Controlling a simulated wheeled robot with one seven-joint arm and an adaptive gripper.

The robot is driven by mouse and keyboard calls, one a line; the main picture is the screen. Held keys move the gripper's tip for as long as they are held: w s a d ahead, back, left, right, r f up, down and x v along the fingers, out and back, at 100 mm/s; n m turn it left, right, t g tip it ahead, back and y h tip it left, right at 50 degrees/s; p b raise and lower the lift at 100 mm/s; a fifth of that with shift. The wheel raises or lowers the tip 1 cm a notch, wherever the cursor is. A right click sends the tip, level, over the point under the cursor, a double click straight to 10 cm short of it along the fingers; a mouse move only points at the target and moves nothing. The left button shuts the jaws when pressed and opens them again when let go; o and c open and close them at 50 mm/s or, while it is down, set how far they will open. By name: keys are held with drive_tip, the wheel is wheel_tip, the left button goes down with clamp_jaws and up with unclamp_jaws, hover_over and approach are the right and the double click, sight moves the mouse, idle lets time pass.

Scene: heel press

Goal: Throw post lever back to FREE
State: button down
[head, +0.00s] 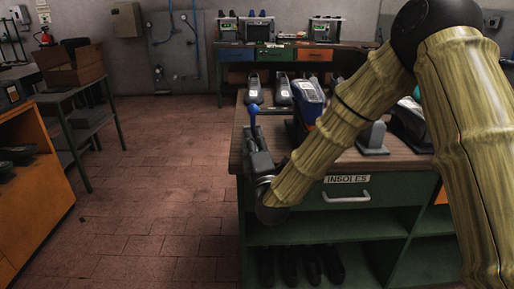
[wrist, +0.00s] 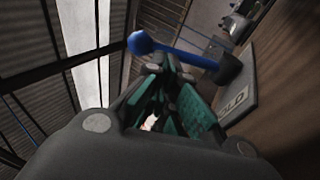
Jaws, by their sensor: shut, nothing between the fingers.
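The post lever (wrist: 185,56) is a blue rod with a round blue knob (wrist: 140,42) at its left end in the wrist view. It runs right to a dark pivot (wrist: 228,68) beside a plate (wrist: 240,99) whose visible letters read "OLD". In the head view the blue knob (head: 252,107) shows just above my gripper at the bench's left edge. My gripper (head: 253,132) is shut and empty; its fingers (wrist: 165,72) lie just below the rod and knob in the wrist view. I cannot tell whether they touch the lever. No FREE marking is readable.
The green bench (head: 345,197), with a drawer marked INSOLES, carries shoe lasts (head: 284,92), a blue device (head: 307,101) and a grey post (head: 374,138) behind my arm. An orange cabinet (head: 40,205) stands far left.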

sight(253, 120)
drive_tip(key=shift+x, duration=1.55)
drive_tip(key=shift+w+r+p, duration=0.1)
drive_tip(key=shift+r+p, duration=0.1)
drive_tip(key=shift+p, duration=0.1)
